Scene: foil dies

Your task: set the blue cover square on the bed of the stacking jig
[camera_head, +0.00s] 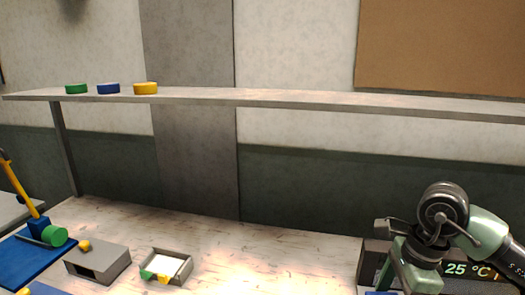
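I cannot clearly pick out the blue cover or the stacking jig. A flat blue piece (48,289) is cut by the bottom edge at the left. Another sliver of blue (381,293) shows at the bottom edge, just left of and below my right gripper (408,275). Whether the gripper touches or holds that sliver cannot be seen. The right gripper comes in from the right, pointing down, and its fingertips are not clearly visible. My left gripper is out of view.
A blue-based device with a yellow lever (18,188) and green roller (55,236) stands left. Beside it are a grey box (105,262) and an open tray (183,268). A display unit (468,269) is behind my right arm. A shelf (260,97) spans above. The middle table is clear.

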